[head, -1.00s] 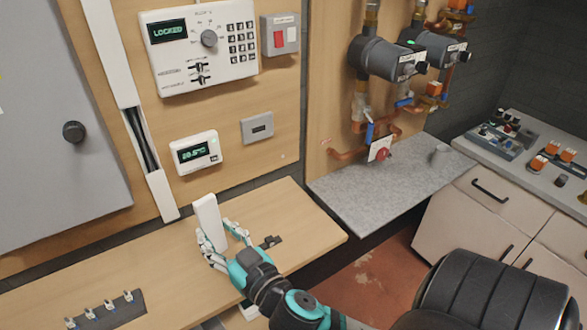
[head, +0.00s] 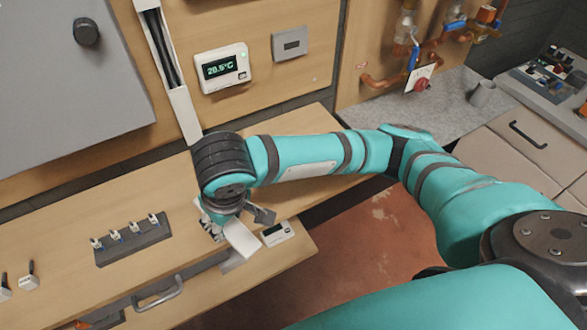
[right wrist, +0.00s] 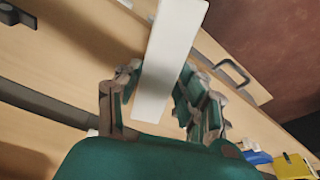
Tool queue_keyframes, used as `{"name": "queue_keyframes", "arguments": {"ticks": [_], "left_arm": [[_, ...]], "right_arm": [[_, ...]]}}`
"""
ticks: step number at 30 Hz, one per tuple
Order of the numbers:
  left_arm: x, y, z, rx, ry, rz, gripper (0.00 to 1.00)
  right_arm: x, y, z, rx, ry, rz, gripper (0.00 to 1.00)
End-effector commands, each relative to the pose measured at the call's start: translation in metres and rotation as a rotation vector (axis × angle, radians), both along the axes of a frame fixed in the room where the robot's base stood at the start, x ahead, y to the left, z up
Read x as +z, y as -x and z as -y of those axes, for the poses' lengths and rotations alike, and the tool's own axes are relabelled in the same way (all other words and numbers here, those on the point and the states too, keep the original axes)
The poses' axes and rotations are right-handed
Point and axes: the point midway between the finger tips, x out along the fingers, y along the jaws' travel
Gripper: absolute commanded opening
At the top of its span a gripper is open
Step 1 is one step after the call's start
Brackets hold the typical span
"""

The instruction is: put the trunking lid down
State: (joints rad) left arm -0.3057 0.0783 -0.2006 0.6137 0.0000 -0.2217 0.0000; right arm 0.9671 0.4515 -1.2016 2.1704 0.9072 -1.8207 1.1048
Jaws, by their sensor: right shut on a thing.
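The trunking lid (head: 241,238) is a flat white strip. My right gripper (head: 216,214) is shut on it over the front part of the wooden worktop (head: 150,208). The lid slants down past the worktop's front edge in the head view. In the right wrist view, the lid (right wrist: 172,45) lies between the fingers of the gripper (right wrist: 155,85) and sticks out beyond them. I cannot tell whether it touches the worktop. The wall trunking (head: 181,112) shows dark cables in its open upper part. My left gripper is not in view.
A dark strip with several small switches (head: 133,240) lies on the worktop to the left. A small white device with a display (head: 277,233) sits just right of the lid. A drawer handle (head: 158,295) is below the front edge. Bare worktop lies behind the strip.

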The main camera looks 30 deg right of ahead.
Motion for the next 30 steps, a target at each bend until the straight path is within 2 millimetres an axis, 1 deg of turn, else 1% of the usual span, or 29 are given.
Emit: {"name": "queue_keyframes", "arguments": {"ticks": [1,3,6,9,11,14,19,24,27,30], "left_arm": [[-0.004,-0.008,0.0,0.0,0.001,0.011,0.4],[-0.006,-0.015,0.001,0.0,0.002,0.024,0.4],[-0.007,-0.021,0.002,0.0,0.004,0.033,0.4],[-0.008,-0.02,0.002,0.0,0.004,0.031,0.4],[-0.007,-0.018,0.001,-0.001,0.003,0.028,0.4],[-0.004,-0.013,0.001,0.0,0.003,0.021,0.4],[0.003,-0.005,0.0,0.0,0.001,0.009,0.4],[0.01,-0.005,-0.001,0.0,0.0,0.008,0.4],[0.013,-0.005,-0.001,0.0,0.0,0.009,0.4],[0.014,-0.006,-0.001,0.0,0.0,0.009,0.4]], "right_arm": [[-0.005,0.008,0.017,0.007,0.028,-0.05,0.06],[-0.007,0.022,0.037,0.023,0.055,-0.122,0.06],[-0.005,0.037,0.059,0.042,0.079,-0.19,0.06],[-0.003,0.043,0.072,0.054,0.09,-0.223,0.06],[-0.002,0.04,0.075,0.056,0.094,-0.231,0.06],[-0.002,0.024,0.078,0.054,0.093,-0.237,0.06],[-0.005,-0.022,0.081,0.054,0.093,-0.236,0.06],[-0.009,-0.066,0.086,0.056,0.093,-0.235,0.06],[-0.012,-0.086,0.087,0.058,0.092,-0.234,0.06],[-0.014,-0.098,0.088,0.06,0.091,-0.235,0.06]]}}
